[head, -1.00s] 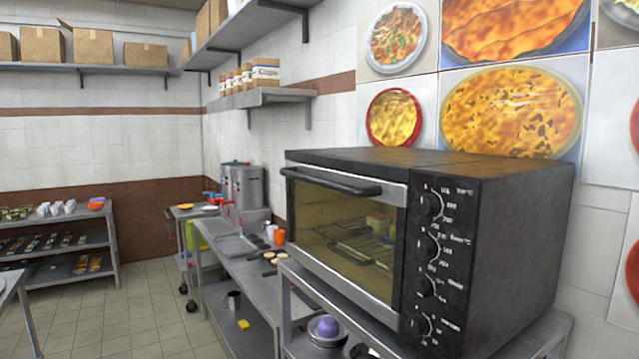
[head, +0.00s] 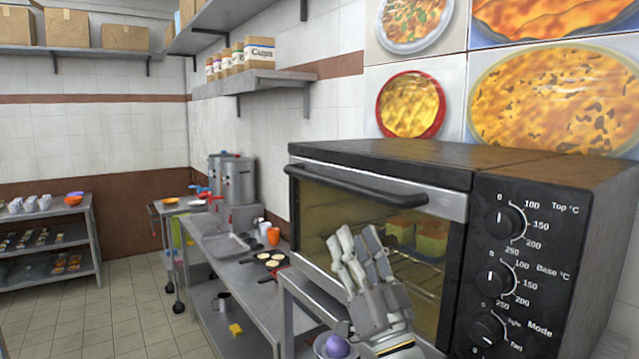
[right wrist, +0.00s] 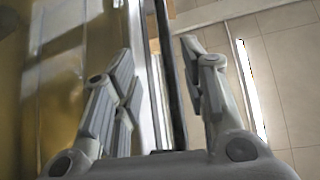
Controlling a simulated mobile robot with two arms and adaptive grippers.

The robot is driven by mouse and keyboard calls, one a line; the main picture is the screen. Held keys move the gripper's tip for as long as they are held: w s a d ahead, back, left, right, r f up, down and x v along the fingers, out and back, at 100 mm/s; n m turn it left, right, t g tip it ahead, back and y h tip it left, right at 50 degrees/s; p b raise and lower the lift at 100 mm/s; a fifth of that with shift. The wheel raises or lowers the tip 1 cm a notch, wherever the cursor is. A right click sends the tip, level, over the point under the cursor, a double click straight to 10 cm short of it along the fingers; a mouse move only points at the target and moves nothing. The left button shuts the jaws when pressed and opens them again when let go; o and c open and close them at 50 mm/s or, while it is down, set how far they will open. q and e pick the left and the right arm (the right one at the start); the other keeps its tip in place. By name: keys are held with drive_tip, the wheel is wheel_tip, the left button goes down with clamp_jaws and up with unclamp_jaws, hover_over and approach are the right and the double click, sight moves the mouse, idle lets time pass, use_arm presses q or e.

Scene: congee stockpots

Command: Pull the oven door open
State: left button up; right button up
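The black oven (head: 545,240) stands on a metal table, its glass door (head: 325,225) shut. A black bar handle (head: 352,184) runs along the door's top edge. My right gripper (head: 358,236) is in front of the glass, its fingers pointing up, below the handle's right part in the head view. In the right wrist view, the gripper (right wrist: 158,58) is open. The dark handle bar (right wrist: 170,75) shows in the gap between its fingers, apparently untouched; its depth is hard to judge. My left gripper is not in view.
Sponge-like blocks (head: 418,236) sit on a rack inside the oven. A steel counter (head: 238,278) with pans and an orange cup (head: 273,236) stands left of the oven. A purple-topped bowl (head: 336,347) is below. The tiled floor (head: 130,310) at left is clear.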

sight(340, 186)
drive_tip(key=w+r+p, duration=0.1)
drive_tip(key=r, duration=0.1)
drive_tip(key=w+a+r+p, duration=0.1)
drive_tip(key=w+r, duration=0.1)
drive_tip(key=r, duration=0.1)
drive_tip(key=w+a+r+p, duration=0.1)
drive_tip(key=r+p, duration=0.1)
drive_tip(key=r, duration=0.1)
drive_tip(key=shift+w+a, duration=0.1)
drive_tip(key=shift+w, duration=0.2)
drive_tip(key=shift+w+a+r+p, duration=0.1)
drive_tip(key=shift+w+r+p, duration=0.3)
drive_tip(key=shift+r, duration=0.2)
drive_tip(key=shift+w+a, duration=0.1)
drive_tip(key=shift+c, duration=0.9)
clamp_jaws()
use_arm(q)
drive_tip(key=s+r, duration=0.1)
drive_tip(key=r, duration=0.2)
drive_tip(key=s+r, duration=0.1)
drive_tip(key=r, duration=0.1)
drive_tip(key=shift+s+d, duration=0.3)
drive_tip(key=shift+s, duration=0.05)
